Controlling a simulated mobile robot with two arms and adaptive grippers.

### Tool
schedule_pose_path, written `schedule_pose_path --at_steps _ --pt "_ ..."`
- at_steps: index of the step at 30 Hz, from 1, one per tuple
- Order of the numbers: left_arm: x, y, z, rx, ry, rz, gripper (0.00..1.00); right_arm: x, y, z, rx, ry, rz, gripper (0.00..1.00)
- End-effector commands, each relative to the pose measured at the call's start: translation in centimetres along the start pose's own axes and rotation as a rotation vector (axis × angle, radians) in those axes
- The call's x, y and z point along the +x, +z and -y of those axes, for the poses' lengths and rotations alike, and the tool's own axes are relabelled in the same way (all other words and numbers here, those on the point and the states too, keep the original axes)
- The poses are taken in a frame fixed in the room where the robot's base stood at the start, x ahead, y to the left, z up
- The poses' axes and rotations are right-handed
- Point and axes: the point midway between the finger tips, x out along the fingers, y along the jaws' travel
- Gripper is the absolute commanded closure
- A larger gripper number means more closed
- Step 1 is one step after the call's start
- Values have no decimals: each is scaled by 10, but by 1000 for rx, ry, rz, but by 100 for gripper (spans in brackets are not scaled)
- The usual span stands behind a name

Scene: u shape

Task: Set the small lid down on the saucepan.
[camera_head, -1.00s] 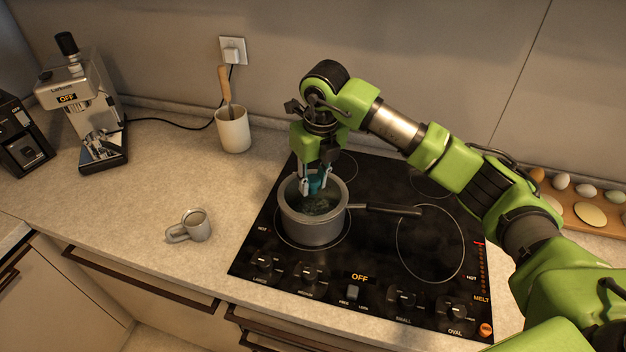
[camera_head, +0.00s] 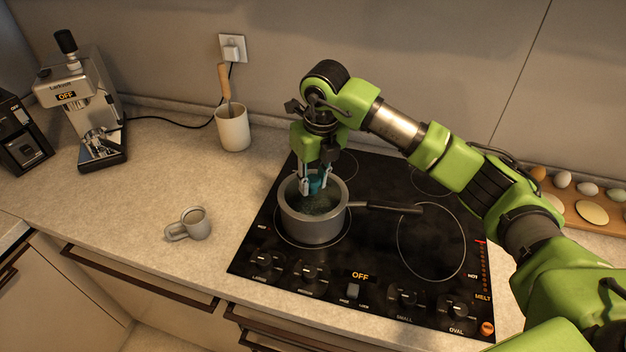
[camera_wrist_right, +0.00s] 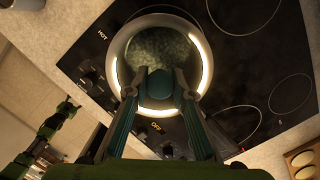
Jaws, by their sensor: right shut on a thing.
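My right gripper (camera_head: 314,188) points down over the saucepan, shut on the teal knob of the small lid (camera_head: 320,204). In the right wrist view the lid (camera_wrist_right: 158,50) is a dark, speckled green disc inside the bright rim of the saucepan (camera_wrist_right: 119,62), with the gripper (camera_wrist_right: 160,84) closed around the knob. The lid looks about level and sits at or just inside the pan's mouth; I cannot tell whether it touches the pan.
The black cooktop (camera_head: 385,285) has its knobs along the front. A white crock (camera_head: 233,130) with a wooden-handled utensil and a coffee machine (camera_head: 90,105) stand behind. A tray of eggs (camera_head: 583,208) is at right.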

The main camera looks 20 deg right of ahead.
Motion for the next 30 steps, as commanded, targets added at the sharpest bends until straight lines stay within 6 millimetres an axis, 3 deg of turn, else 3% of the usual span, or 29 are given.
schedule_pose_path --at_steps 15,16,18,25,28,30 --pt "5 1 0 -1 0 0 42 4 0 0 0 0 1 100" --pt "5 1 0 -1 0 0 42 3 0 0 0 0 1 72" --pt "4 1 0 -1 0 0 42 3 0 0 0 0 1 58" --pt "4 0 0 -1 0 0 42 4 0 0 0 0 0 58" --pt "4 0 0 -1 0 0 42 4 -1 0 0 0 -1 41" --pt "4 0 0 -1 0 0 42 4 -1 0 0 0 -1 41"
